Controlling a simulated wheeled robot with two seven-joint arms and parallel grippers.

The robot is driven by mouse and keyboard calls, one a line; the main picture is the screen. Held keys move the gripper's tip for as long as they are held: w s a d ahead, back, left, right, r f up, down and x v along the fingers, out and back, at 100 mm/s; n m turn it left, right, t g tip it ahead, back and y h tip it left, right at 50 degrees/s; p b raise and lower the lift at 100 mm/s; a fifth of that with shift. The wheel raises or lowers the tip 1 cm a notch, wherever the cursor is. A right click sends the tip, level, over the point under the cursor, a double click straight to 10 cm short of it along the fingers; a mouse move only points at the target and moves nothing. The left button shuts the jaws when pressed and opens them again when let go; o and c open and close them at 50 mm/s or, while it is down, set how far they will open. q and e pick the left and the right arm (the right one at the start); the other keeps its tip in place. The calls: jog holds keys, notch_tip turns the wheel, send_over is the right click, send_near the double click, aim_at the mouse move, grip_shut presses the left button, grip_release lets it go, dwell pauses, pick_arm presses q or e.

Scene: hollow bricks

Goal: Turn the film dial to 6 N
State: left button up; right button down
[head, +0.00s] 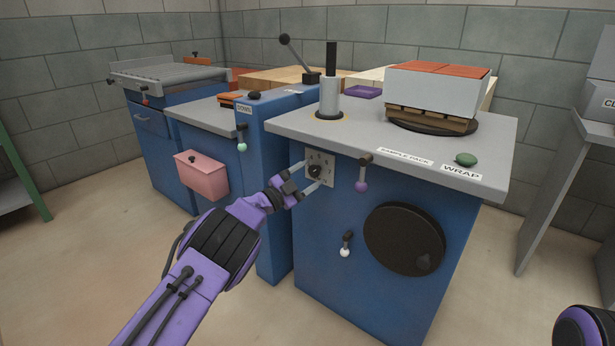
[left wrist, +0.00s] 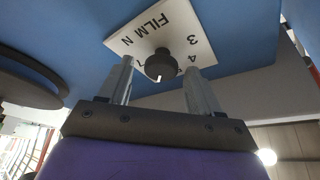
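The film dial is a dark round knob (head: 315,171) on a white plate (head: 327,160) on the front of the blue wrapping machine. My left gripper (head: 306,176) is open, one finger on each side of the knob, with gaps visible. My right gripper is out of view.
A purple-knobbed lever (head: 362,178) hangs just right of the dial. A white-knobbed lever (head: 346,245) and a black disc (head: 404,239) are below. A blue post (head: 274,190) stands left. Wrapped bricks (head: 433,90) sit on the turntable above.

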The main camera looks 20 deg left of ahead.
pick_arm(q)
jog(key=p+v, duration=0.2)
jog(key=v, duration=0.8)
jog(key=shift+s+a, duration=0.2)
jog(key=shift+a, duration=0.05)
jog(key=s+a+f+n+y, duration=0.3)
jog(key=a+f+n+y, duration=0.1)
jog(key=f+n+y, duration=0.25)
jog(key=s+a+f+n+y, duration=0.4)
jog(key=f+n+y, duration=0.15)
jog(key=f, duration=0.25)
jog(key=s+f+n+g+y, duration=0.25)
jog(key=s+f, duration=0.35)
jog(key=s, duration=0.3)
jog(key=s+d+f+n+g+y, duration=0.1)
jog(key=s+f+n+g, duration=0.35)
jog(key=s, duration=0.55)
jog(key=s+f+n+g+y, duration=0.1)
jog(key=s+f+n+g, duration=0.2)
jog(key=s+f, duration=0.5)
jog(key=s+d+n+g, duration=0.2)
jog(key=s+d+g, duration=0.25)
jog(key=s, duration=0.85)
notch_tip(320, 180, up, 30)
jog(key=d+p, duration=0.1)
jog(key=p, duration=2.8)
jog(key=shift+h+p, duration=0.35)
jog(key=shift+p, duration=0.05)
